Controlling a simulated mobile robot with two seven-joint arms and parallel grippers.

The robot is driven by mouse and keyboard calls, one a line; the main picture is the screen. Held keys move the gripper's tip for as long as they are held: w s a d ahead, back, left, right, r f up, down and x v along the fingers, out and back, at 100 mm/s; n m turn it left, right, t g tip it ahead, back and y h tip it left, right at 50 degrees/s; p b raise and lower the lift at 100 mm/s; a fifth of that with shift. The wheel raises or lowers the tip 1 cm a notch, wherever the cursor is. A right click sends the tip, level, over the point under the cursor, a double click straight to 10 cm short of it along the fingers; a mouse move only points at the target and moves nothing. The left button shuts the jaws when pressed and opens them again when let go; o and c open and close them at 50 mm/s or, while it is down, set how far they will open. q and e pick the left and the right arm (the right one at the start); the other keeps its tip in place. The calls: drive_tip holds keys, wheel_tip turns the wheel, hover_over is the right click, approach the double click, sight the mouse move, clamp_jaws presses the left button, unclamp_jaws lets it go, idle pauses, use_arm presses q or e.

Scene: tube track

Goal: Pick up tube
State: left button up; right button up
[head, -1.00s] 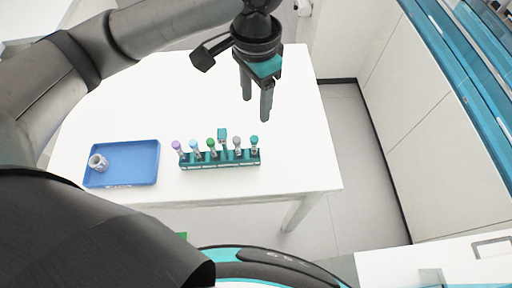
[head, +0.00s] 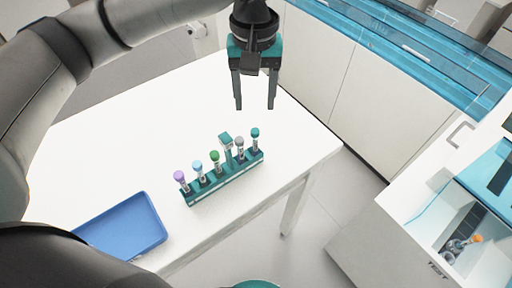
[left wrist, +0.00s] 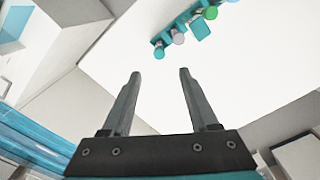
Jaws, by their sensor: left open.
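A teal rack (head: 226,180) stands on the white table and holds several upright capped tubes. From left to right in the head view, they are a purple-capped tube (head: 181,178), a light-blue-capped one (head: 198,168), a green-capped one (head: 215,158), a grey-capped one (head: 239,145) and a teal-capped one (head: 255,136). A square teal piece (head: 226,139) rises among them. My left gripper (head: 254,108) is open and empty, pointing down above the table beyond the rack. In the left wrist view, part of the rack (left wrist: 187,14) shows past the open fingers (left wrist: 160,73). My right gripper is out of view.
A blue tray (head: 122,224) lies on the table left of the rack, partly hidden by my arm. White cabinets (head: 345,95) line the far side. At right, an open white compartment holds an orange-capped item (head: 475,239). The table behind the rack is clear.

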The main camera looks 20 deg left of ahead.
sight(255, 140)
use_arm(q)
wheel_tip(255, 140, down, 7)
drive_tip(key=shift+r+b, duration=0.1)
drive_tip(key=shift+b, duration=0.3)
drive_tip(key=shift+s+d+f+b, duration=0.1)
drive_tip(key=shift+s+f+b, duration=0.05)
drive_tip(key=shift+f, duration=1.45)
drive_tip(key=shift+s+f+b, duration=0.1)
drive_tip(key=shift+f+b, duration=0.05)
drive_tip(key=shift+f, duration=1.45)
clamp_jaws()
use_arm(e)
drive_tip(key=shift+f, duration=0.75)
use_arm(q)
drive_tip(key=shift+r, duration=0.1)
wheel_tip(255, 140, up, 20)
drive_tip(key=p, duration=0.2)
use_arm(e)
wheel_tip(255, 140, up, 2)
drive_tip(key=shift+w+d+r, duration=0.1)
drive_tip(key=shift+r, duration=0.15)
use_arm(q)
drive_tip(key=shift+f+b, duration=1.2)
drive_tip(key=shift+f, duration=8.6)
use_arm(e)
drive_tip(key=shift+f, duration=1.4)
